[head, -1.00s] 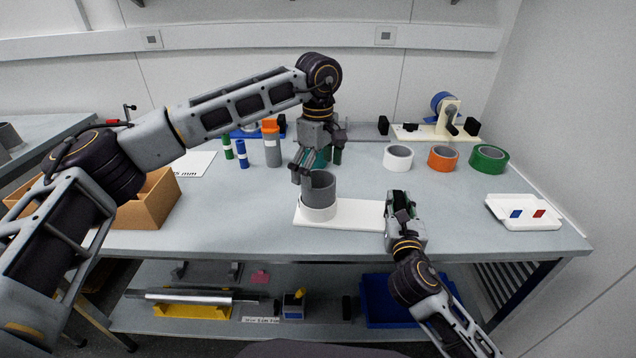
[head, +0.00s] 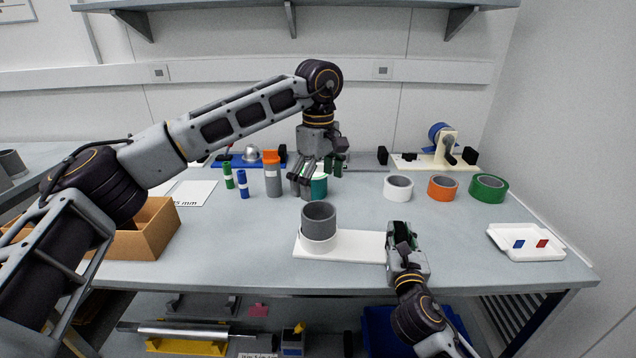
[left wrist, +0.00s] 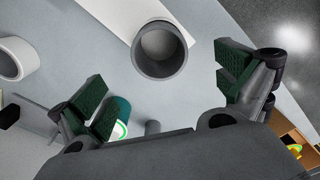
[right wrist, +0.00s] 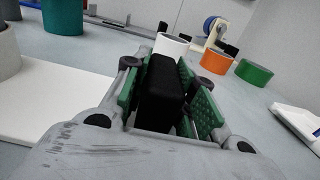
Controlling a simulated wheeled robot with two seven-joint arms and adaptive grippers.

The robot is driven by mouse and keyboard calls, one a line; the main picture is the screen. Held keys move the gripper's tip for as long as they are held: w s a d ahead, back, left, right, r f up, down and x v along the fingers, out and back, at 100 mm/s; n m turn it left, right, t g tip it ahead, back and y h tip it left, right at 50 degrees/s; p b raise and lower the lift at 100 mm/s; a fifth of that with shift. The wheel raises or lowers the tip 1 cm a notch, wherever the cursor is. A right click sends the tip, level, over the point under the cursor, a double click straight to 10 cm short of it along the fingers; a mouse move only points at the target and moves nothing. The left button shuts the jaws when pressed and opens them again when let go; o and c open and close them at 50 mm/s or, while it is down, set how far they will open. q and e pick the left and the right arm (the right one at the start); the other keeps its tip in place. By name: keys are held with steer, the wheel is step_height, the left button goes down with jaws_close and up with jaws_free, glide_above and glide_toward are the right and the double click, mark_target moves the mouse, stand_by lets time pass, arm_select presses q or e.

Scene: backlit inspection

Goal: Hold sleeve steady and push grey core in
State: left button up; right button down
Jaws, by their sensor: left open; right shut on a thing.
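A white sleeve (head: 320,244) stands upright on a white base plate (head: 362,248). The grey core (head: 319,216) is upright in the sleeve's top, with a good part of it standing above the sleeve's rim. The left wrist view looks down into the hollow core (left wrist: 160,67); the sleeve is mostly hidden there. My left gripper (head: 312,188) is open and empty, above and behind the core, apart from it. My right gripper (head: 400,236) is at the plate's right end, shut on a black block (right wrist: 160,92). The block's join to the plate is hidden.
White (head: 398,187), orange (head: 441,188) and green (head: 489,188) rolls stand at the back right. A teal cylinder (head: 319,187) and a grey orange-topped bottle (head: 272,176) stand behind the core. A cardboard box (head: 150,240) is left, a white tray (head: 527,242) right.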

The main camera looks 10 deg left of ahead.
arm_select(q)
steer(key=shift+c, duration=0.4)
steer(key=shift+r, duration=0.15)
steer(key=c, duration=0.5)
steer(key=r, duration=0.3)
steer(key=shift+w+a+t, duration=0.25)
steer(key=shift+a+t, duration=0.05)
steer(key=shift+t, duration=0.1)
steer(key=c, duration=0.9)
steer(key=shift+a+r+y, duration=0.35)
steer(key=shift+a+y, duration=0.05)
steer(key=c, duration=0.5)
steer(key=shift+a+f, duration=0.1)
steer(key=shift+f, duration=0.1)
jaws_close()
steer(key=shift+s+d+f+m+g+h, duration=0.15)
steer(key=shift+d+f+m, duration=0.2)
steer(key=shift+m, duration=1.2)
steer(key=shift+d+f+m+g+h, duration=0.15)
steer(key=shift+f+m, duration=0.3)
steer(key=shift+m, duration=1.05)
steer(key=shift+s+d+f+m+g+h, duration=0.1)
steer(key=shift+d+f+m, duration=0.3)
steer(key=shift+m, duration=1.15)
